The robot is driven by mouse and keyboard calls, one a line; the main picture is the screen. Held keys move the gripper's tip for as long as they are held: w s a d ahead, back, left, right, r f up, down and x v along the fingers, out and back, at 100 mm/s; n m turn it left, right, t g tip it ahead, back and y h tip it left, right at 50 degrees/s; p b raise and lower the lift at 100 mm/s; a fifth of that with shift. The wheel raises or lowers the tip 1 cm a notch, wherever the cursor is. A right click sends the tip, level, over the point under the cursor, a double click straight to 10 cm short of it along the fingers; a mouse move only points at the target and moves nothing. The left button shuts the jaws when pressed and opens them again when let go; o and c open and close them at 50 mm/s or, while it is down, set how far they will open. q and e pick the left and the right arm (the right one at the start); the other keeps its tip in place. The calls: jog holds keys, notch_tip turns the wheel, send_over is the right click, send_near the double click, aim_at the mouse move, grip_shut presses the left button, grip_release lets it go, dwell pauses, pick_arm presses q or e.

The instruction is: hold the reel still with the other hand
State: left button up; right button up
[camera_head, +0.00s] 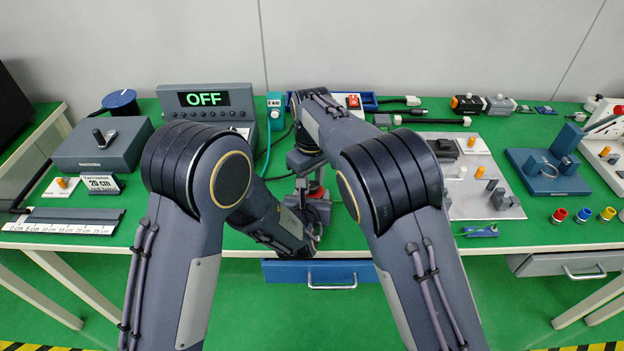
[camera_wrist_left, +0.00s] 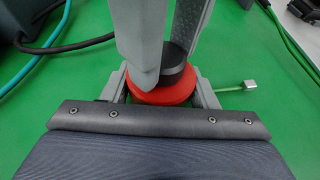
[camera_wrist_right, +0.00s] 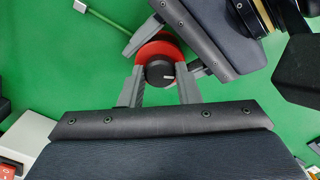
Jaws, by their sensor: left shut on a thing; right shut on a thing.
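The reel is a red disc (camera_wrist_left: 160,92) with a black round knob (camera_wrist_left: 180,74) on top, standing on the green bench. In the right wrist view the red disc (camera_wrist_right: 166,47) and the black knob (camera_wrist_right: 160,71) with a white mark are seen from above. My left gripper (camera_wrist_left: 160,85) is low, its fingers shut on the sides of the red disc. My right gripper (camera_wrist_right: 161,83) comes from above, its fingers shut on the black knob. In the head view my arms hide most of the reel; a little red (camera_head: 316,189) shows. A green cable with a metal plug (camera_wrist_left: 249,84) lies beside the reel.
A display box reading OFF (camera_head: 207,101) stands behind, to the left. A grey box (camera_head: 102,144) and ruler tray (camera_head: 65,220) are further left. A metal board (camera_head: 472,170) and blue fixture (camera_head: 548,172) are to the right. A blue drawer (camera_head: 315,273) sits below the bench edge.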

jog(key=shift+m, duration=0.4)
jog(key=m, duration=0.4)
jog(key=shift+m, duration=0.4)
jog(key=m, duration=1)
jog(key=shift+m, duration=0.4)
jog(key=m, duration=0.5)
jog(key=shift+a, duration=0.1)
jog(key=shift+m, duration=0.3)
jog(key=o, duration=1)
